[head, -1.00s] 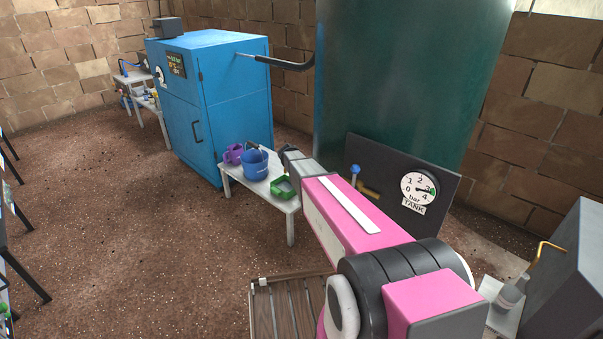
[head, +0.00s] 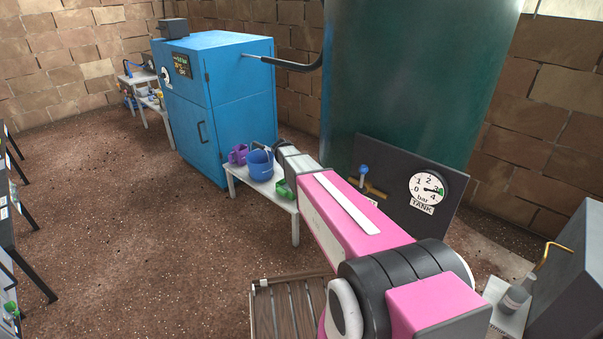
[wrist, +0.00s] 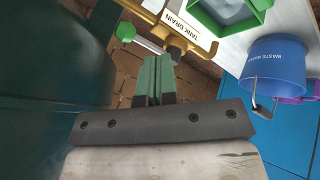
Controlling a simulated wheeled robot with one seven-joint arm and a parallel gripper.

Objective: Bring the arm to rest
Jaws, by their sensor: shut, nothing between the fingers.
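My pink arm (head: 345,215) reaches away from the head camera toward the small white table (head: 243,186). In the wrist view my gripper (wrist: 153,75) has its two green fingers pressed together with nothing between them. In the head view the fingertips are hidden behind the arm's end.
A blue waste water bucket (head: 260,165), a purple mug (head: 238,154) and a partly hidden green tray (head: 284,190) stand on the white table. The blue cabinet (head: 225,110), green tank (head: 410,80) and gauge board (head: 440,165) stand close by. Open floor lies left.

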